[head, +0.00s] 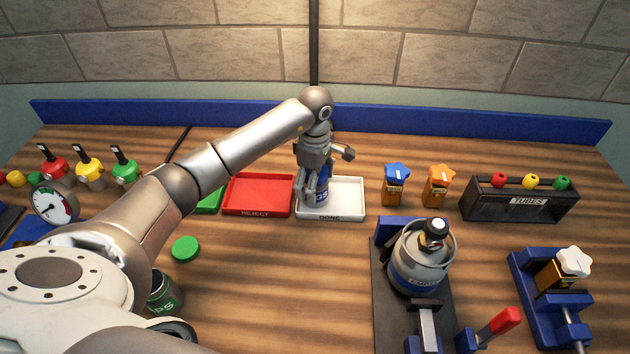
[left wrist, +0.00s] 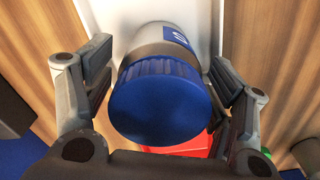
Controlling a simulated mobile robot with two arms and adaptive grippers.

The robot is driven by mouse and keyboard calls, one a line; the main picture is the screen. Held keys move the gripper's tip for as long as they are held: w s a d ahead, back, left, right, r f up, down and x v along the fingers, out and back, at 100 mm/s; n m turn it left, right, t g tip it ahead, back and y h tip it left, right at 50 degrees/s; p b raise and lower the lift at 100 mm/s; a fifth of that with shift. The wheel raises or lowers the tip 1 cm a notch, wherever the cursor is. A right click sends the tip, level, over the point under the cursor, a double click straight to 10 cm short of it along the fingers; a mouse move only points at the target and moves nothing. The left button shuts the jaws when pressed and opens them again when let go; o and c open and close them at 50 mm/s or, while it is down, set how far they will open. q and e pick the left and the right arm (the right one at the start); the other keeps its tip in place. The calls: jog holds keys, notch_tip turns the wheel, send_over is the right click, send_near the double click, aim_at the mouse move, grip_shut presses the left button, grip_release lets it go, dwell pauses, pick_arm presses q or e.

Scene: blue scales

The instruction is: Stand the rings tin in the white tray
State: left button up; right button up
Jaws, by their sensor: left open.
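The rings tin (head: 323,192), grey with a blue label and a blue lid, is upright in the white tray (head: 350,197) marked DONE. Only the end of its label shows, so I cannot read its whole name. My left gripper (head: 316,186) is over the tin with its fingers around it. In the left wrist view the blue-lidded tin (left wrist: 156,98) lies between the open fingers of the left gripper (left wrist: 165,85), with gaps at both sides. My right gripper is not in view.
A red REJECT tray (head: 258,194) adjoins on the left. A blue-topped bottle (head: 396,185) and an orange-topped one (head: 438,187) stand to the right. A green lid (head: 185,249) and an open green-labelled tin (head: 163,297) are nearer. The front middle is clear.

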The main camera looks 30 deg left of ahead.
pick_arm(q)
jog(key=shift+r, duration=0.2)
jog(key=shift+w+r, duration=0.1)
jog(key=shift+r, duration=0.25)
notch_tip(320, 180, up, 10)
jog(key=b, duration=0.3)
jog(key=shift+f, duration=0.2)
jog(key=shift+r, duration=0.8)
